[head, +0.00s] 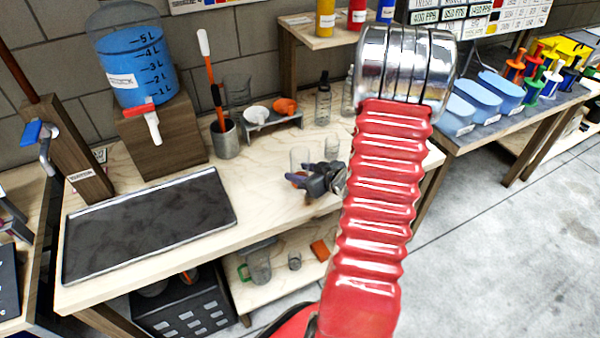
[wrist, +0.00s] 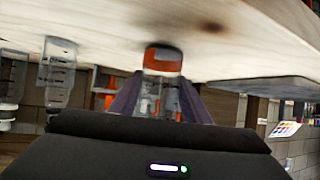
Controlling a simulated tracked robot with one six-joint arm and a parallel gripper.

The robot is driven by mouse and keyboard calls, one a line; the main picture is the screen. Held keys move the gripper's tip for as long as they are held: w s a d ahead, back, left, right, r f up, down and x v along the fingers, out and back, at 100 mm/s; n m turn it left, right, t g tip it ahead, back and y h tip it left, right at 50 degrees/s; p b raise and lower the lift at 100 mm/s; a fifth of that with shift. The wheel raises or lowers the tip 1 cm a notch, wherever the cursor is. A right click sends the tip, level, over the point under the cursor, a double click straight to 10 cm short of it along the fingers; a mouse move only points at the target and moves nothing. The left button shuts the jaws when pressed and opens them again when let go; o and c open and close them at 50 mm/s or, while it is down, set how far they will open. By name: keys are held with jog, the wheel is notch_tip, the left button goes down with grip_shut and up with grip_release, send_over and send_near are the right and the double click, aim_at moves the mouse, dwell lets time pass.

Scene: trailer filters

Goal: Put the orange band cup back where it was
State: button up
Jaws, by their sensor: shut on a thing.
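The orange band cup (head: 299,159) is clear, with an orange band low on it; in the head view it is at the front middle of the wooden bench (head: 265,200), partly hidden by my gripper (head: 318,182). In the wrist view, which looks upside down, the cup (wrist: 163,68) is between the two dark fingers, its orange end close to the bench top. My gripper is shut on it. I cannot tell whether the cup touches the bench. Its far side is hidden.
A clear vessel (head: 332,147) stands just right of the cup. Clear bottles (head: 323,103) stand behind. A small rack (head: 270,124) with a white and an orange piece is at back left. A dark tray (head: 150,222) covers the left; bare wood lies between.

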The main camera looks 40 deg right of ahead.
jog(key=shift+f, duration=0.1)
jog(key=o, duration=1.3)
jog(key=shift+r, duration=0.2)
jog(key=v, duration=1.2)
jog(key=shift+f, duration=0.1)
jog(key=shift+f, duration=0.1)
